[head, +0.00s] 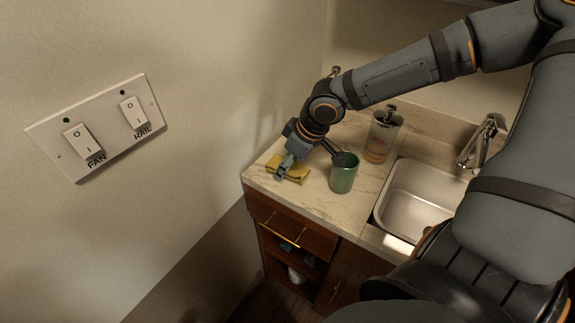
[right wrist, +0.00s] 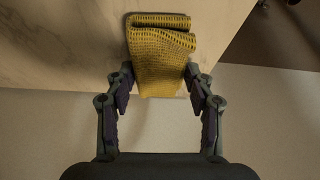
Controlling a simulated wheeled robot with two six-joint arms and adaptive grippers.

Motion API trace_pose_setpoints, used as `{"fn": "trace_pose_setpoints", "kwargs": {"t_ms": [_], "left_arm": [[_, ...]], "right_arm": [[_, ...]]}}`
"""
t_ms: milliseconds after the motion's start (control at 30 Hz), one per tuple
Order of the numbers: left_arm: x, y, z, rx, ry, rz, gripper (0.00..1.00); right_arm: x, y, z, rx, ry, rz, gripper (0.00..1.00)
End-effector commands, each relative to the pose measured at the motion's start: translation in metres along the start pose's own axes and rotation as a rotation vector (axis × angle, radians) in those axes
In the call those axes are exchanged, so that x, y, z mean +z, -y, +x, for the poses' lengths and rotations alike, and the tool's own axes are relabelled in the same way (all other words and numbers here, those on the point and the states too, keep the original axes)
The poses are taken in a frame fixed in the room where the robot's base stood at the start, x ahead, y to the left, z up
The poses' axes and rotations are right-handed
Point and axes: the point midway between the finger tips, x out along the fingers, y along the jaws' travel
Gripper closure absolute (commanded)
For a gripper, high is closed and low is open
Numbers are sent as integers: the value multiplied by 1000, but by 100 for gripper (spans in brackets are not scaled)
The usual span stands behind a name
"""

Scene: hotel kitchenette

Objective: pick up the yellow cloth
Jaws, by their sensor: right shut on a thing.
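The yellow cloth (head: 298,174) is folded and lies at the left end of the marble counter. My right gripper (head: 284,170) is over it and hides part of it in the head view. In the right wrist view the cloth (right wrist: 160,45) has a woven texture and reaches between the two fingers. The fingertips (right wrist: 159,74) are shut on its near end, one on each side. Whether the cloth is clear of the counter cannot be told. My left gripper is not in view.
A green cup (head: 343,176) with dark utensils stands just right of the cloth. A soap dispenser (head: 381,138) is behind it, and a sink (head: 412,200) with a faucet (head: 484,141) is further right. The wall (head: 215,120) with two switches (head: 98,128) is at the left.

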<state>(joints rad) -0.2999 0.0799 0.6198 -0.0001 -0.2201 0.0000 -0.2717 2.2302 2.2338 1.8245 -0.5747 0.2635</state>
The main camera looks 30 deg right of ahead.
Motion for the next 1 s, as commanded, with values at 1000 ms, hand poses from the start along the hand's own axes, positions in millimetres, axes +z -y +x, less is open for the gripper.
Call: {"fn": "trace_pose_setpoints", "kwargs": {"t_ms": [1000], "left_arm": [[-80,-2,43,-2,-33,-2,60]], "right_arm": [[35,54,-125,7,-8,-3,75]]}}
